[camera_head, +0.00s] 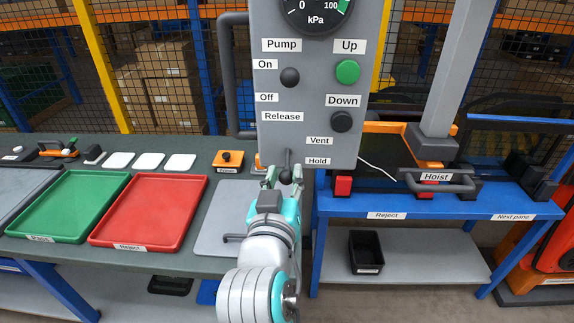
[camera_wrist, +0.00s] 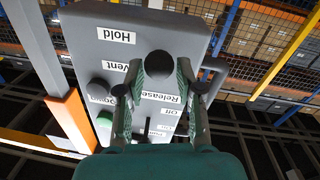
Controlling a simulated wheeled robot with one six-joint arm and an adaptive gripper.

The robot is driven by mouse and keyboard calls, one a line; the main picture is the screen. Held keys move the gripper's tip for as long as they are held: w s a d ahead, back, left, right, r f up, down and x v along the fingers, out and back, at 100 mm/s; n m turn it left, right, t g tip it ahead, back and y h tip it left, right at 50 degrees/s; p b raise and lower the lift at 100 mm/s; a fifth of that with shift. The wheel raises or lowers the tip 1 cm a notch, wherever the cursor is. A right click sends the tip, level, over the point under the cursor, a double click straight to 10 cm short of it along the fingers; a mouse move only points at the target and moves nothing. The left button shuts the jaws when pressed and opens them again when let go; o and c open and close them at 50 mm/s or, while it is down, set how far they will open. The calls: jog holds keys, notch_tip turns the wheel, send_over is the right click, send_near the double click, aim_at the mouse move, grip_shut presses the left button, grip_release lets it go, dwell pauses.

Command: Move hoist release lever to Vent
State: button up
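The release lever (camera_head: 288,158) is a short dark rod with a black ball knob at the bottom of the grey hoist panel (camera_head: 270,140). In the head view the rod hangs beside the "Hold" label (camera_head: 318,161), below the "Vent" label (camera_head: 320,141). My gripper (camera_head: 282,180) is at the knob, with its fingers pointing up at the panel. In the wrist view the ball knob (camera_wrist: 158,64) sits between my two green-padded fingertips, with a visible gap on each side. The gripper is open. The lever's rod is hidden behind the knob there.
Above the lever are a pump switch (camera_head: 290,77), a green Up button (camera_head: 347,71), a black Down button (camera_head: 341,122) and a gauge (camera_head: 317,10). A green tray (camera_head: 68,205) and a red tray (camera_head: 150,205) lie left. The blue Reject bench (camera_head: 450,207) stands right.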

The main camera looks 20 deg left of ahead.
aim_at(286, 172)
jog(key=shift+w+a, duration=0.2)
jog(key=shift+w, duration=0.7)
jog(key=shift+w+a, duration=0.15)
jog(key=shift+w, duration=0.75)
grip_shut()
